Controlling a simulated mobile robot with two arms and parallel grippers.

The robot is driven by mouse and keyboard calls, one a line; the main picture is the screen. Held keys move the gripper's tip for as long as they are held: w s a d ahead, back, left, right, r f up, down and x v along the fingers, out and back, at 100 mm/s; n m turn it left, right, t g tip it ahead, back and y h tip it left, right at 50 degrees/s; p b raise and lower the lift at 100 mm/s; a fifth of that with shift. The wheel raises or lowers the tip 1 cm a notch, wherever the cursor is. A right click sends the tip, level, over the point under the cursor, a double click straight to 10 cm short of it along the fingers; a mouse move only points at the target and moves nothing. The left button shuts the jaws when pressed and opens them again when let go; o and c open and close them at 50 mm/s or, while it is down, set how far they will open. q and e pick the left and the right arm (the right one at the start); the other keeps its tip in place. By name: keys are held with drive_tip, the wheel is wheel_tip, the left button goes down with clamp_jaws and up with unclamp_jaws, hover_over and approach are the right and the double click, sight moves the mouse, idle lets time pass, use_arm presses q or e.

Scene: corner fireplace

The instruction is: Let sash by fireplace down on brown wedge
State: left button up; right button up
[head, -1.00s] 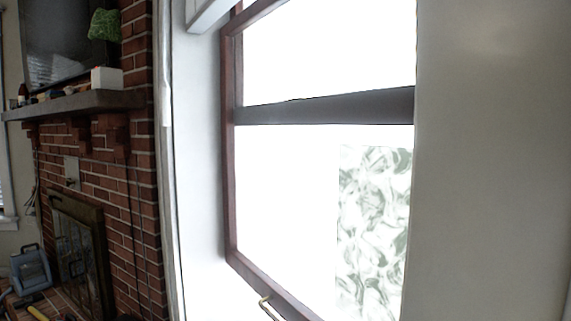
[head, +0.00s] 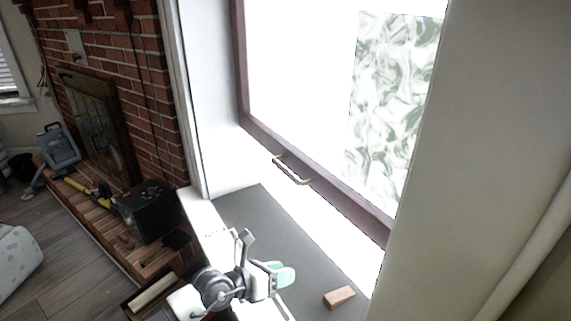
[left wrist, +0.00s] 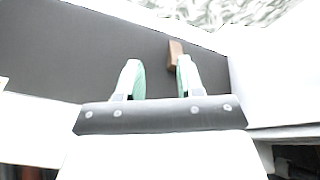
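The window sash (head: 340,197) has a dark brown frame and a brass-coloured handle (head: 292,171) on its bottom rail. It is raised, with a bright gap between the rail and the grey sill. The brown wedge (head: 339,297) lies on the sill near its right end, below the sash. My left gripper (head: 284,273) is over the sill, left of the wedge and below the handle. In the left wrist view its green-padded fingers (left wrist: 158,66) are apart with nothing between them. The wedge (left wrist: 175,54) shows just beyond the right finger. My right gripper is not in view.
The grey sill (head: 262,218) is otherwise clear. A white wall (head: 480,150) bounds the window on the right. The brick fireplace (head: 110,50) is at left, with a black box (head: 150,210) and yellow-handled tool (head: 78,186) on its hearth.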

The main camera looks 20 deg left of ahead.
use_arm(q)
drive_tip(key=w+a+r+n, duration=0.5)
drive_tip(key=a+r+n, duration=0.2)
drive_tip(key=r, duration=0.3)
drive_tip(key=n+t+b, duration=0.1)
drive_tip(key=n+t, duration=0.1)
drive_tip(key=n, duration=0.4)
approach(283, 171)
drive_tip(key=p+x, duration=0.1)
drive_tip(key=x, duration=0.9)
drive_tip(key=shift+w+d+f, duration=0.1)
drive_tip(key=shift+w+f, duration=0.05)
drive_tip(key=shift+w, duration=0.2)
clamp_jaws()
